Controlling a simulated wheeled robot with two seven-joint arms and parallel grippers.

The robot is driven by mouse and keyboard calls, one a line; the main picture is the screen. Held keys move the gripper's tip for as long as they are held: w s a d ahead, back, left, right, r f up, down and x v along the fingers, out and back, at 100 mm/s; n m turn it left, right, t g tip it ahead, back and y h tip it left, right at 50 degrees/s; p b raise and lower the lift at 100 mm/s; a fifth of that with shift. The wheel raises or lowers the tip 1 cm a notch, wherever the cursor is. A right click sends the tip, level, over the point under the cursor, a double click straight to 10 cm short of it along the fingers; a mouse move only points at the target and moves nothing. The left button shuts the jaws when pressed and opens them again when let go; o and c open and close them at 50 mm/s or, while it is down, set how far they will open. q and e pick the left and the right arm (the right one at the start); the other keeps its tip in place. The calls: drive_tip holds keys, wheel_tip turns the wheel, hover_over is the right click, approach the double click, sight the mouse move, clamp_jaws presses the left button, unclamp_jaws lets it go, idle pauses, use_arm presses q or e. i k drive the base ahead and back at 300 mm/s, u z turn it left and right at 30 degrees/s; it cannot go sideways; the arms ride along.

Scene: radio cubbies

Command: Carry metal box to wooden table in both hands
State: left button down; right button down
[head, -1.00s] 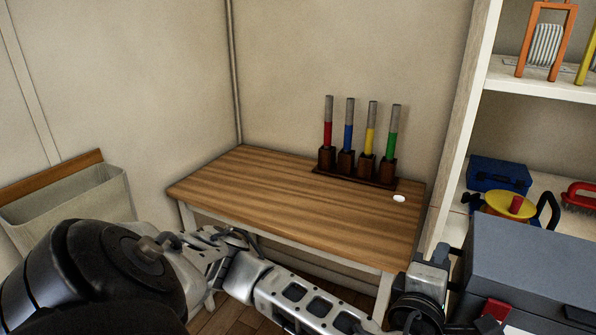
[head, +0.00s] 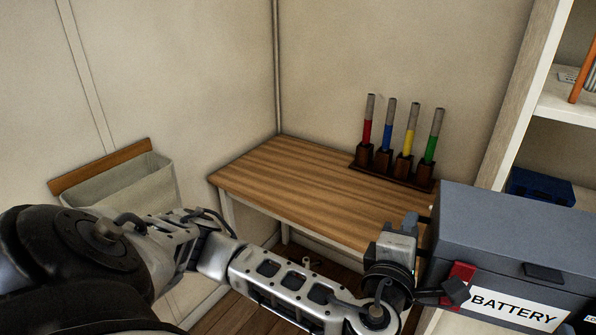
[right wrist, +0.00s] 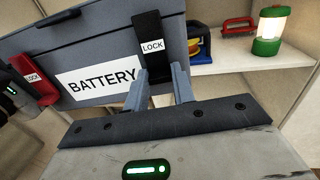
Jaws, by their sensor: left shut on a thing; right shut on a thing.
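The metal box (head: 500,220) is grey, with a white BATTERY label and a red latch on its front. It is at the right of the head view, partly cut off, and fills the upper left of the right wrist view (right wrist: 110,35). My left gripper (head: 428,225) is shut at the box's left end; its fingertips are mostly hidden. My right gripper (right wrist: 160,88) is shut on the box's front side by the black lock latch. The wooden table (head: 290,180) stands behind and left of the box. The box overlaps the table's right end in the picture.
A dark rack with red, blue, yellow and green tubes (head: 395,170) stands at the table's back right. The table's left and middle are clear. White shelves (head: 570,108) rise at right, with a blue case (head: 540,187). A pale wall bin (head: 120,185) hangs at left.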

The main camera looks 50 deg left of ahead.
sight(350, 204)
drive_tip(key=u, duration=1.75)
drive_tip(key=i, duration=1.5)
drive_tip(key=z, duration=1.25)
